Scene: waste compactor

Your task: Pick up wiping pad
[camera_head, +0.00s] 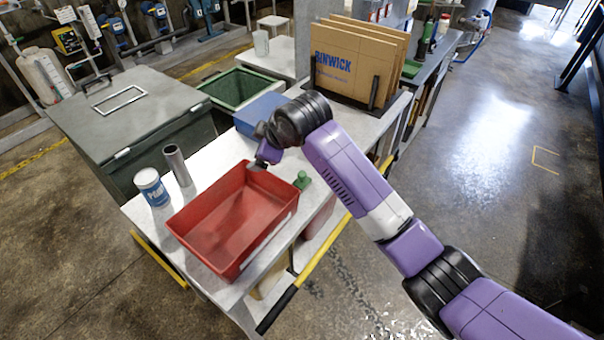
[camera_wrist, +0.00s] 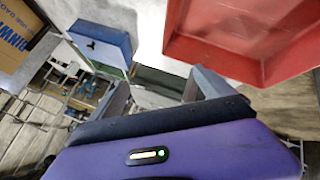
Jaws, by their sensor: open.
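I cannot tell for certain which thing is the wiping pad. A small green item with a knob-like top (camera_head: 302,180) sits on the table by the right rim of the red tray; it may be the pad. My gripper (camera_head: 259,164) points down over the tray's far end, left of the green item. In the wrist view its two grey-blue fingers (camera_wrist: 162,92) stand apart with nothing seen between them. The green item does not show in the wrist view.
The red tray (camera_head: 184,221) also shows in the wrist view (camera_wrist: 185,45). A blue box (camera_head: 247,117) stands behind my gripper; a grey cylinder (camera_head: 177,166) and a white-and-blue can (camera_head: 152,188) stand left. Cardboard sheets (camera_head: 345,62) stand upright at the back.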

